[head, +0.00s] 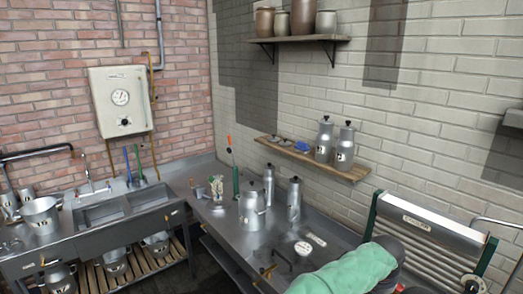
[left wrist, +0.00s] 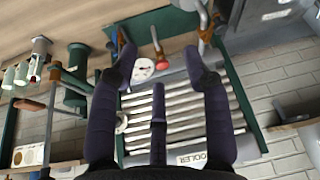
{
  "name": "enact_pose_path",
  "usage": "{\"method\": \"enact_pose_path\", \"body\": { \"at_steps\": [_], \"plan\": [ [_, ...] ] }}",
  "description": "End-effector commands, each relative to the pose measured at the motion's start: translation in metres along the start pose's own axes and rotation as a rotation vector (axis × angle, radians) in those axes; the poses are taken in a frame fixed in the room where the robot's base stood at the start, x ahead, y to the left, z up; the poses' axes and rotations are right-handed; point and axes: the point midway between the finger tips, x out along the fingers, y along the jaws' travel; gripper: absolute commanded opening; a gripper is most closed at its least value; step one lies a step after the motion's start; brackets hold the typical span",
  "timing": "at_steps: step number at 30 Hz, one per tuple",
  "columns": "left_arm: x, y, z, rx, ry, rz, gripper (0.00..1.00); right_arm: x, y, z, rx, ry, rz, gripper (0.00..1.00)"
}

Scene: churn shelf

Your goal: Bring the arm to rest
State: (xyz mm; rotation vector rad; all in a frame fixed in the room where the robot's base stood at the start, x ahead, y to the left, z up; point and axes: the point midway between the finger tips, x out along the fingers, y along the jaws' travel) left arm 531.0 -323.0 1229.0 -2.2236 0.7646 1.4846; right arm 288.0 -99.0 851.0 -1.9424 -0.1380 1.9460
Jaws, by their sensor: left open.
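My left gripper (left wrist: 160,62) shows in the left wrist view with its dark purple fingers spread apart. Nothing is between the fingertips. Behind the fingers is a cooler (left wrist: 185,130) of pale horizontal tubes in a green frame. The cooler also shows in the head view (head: 430,232) at the right, against the wall. A green-covered arm part of mine with a dark grey end crosses the bottom right of the head view, in front of the bench and cooler. No fingers are clear in the head view. My right gripper is in neither view.
A steel bench (head: 225,240) holds a squat lidded can (head: 252,210) and a slim can (head: 294,203). A low wall shelf (head: 350,173) holds two lidded cans. A sink (head: 100,213) and a pot (head: 40,214) are at the left. The upper shelf (head: 300,39) holds several jars.

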Motion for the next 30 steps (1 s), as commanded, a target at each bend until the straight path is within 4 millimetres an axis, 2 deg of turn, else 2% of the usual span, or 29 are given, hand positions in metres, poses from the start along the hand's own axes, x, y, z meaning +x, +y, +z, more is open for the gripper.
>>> {"method": "enact_pose_path", "body": {
  "at_steps": [11, 17, 20, 23, 27, 29, 30],
  "plan": [
    [0.051, -0.035, 0.026, -0.039, -0.033, 0.026, 0.48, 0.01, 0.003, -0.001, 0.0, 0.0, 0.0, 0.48],
    [0.093, -0.064, 0.054, -0.075, -0.059, 0.05, 0.48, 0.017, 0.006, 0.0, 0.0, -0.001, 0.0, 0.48],
    [0.12, -0.083, 0.076, -0.106, -0.076, 0.066, 0.48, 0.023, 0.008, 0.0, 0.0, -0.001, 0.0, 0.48],
    [0.155, -0.107, 0.109, -0.148, -0.1, 0.088, 0.48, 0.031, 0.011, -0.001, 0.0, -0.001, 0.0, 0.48],
    [0.208, -0.144, 0.174, -0.236, -0.131, 0.126, 0.48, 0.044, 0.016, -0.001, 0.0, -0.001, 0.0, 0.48],
    [0.227, -0.159, 0.204, -0.28, -0.143, 0.14, 0.48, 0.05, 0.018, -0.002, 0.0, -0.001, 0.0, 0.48],
    [0.24, -0.167, 0.226, -0.309, -0.151, 0.15, 0.48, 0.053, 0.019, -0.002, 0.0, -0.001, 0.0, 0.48]
  ]
}}
